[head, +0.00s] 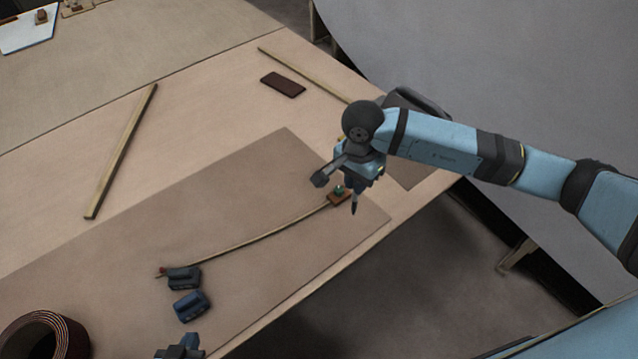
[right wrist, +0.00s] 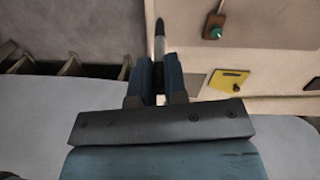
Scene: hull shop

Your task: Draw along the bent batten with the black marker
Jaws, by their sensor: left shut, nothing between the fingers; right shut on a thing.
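The bent batten (head: 262,236) is a thin pale strip curving across a brown sheet (head: 215,205). A brown block with a green knob (head: 338,197) sits at its right end; this block also shows in the right wrist view (right wrist: 213,27). A small red-topped piece (head: 162,271) and a dark weight (head: 183,279) sit at its left end. My right gripper (head: 356,186) is shut on the black marker (head: 354,209), which points down beside the green-knobbed block. The marker (right wrist: 159,42) also shows between the fingers in the right wrist view.
A second dark weight (head: 191,306) lies near the batten's left end. A dark coil (head: 42,338) stands at bottom left. Loose strips (head: 122,150) and a dark brown slab (head: 283,85) lie farther back. The table's edge drops off at the lower right.

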